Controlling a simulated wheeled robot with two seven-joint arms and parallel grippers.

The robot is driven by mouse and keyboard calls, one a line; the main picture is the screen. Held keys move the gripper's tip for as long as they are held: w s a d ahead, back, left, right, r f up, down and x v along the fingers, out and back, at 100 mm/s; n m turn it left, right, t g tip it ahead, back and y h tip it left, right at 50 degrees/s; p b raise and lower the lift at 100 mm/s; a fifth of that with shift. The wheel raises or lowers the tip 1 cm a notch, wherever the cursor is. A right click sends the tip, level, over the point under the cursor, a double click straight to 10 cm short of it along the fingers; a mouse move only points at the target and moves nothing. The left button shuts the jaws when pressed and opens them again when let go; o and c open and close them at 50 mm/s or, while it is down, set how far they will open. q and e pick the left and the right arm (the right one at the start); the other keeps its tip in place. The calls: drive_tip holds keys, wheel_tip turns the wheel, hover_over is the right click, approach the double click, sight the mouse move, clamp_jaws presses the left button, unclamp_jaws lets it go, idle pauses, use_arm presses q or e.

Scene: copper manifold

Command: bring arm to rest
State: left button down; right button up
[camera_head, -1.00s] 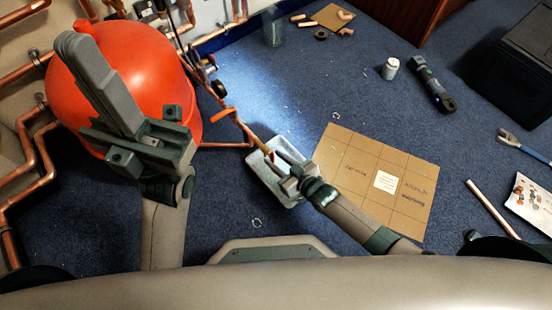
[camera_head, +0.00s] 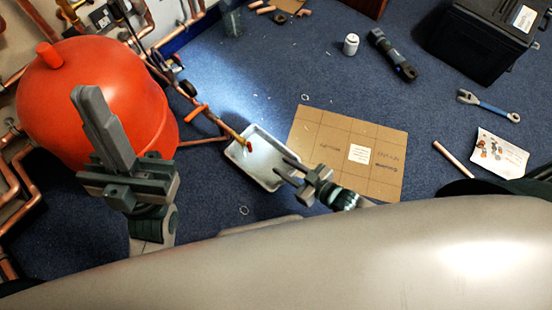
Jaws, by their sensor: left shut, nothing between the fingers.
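My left gripper (camera_head: 90,97) is at the left in the head view, raised in front of the orange tank (camera_head: 62,88). Its two grey fingers are together, with nothing between them. My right gripper (camera_head: 279,165) is over the near right edge of the pale tray (camera_head: 270,184). Its two dark fingers stand apart with a gap, and I see nothing between them. Its fingertips point up and left toward the tray's inside. The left gripper hides part of the tank.
A copper pipe (camera_head: 215,118) runs from the pipework to a coloured end above the tray. A cardboard sheet (camera_head: 330,133) lies right of the tray. A black case (camera_head: 480,45), a dark tool (camera_head: 392,55), a white can (camera_head: 351,44) and a wrench (camera_head: 488,106) lie further off.

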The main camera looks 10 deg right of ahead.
drive_tip(key=shift+s+d+r, duration=0.25)
drive_tip(key=shift+s+d, duration=0.05)
drive_tip(key=shift+s, duration=0.15)
idle(0.4)
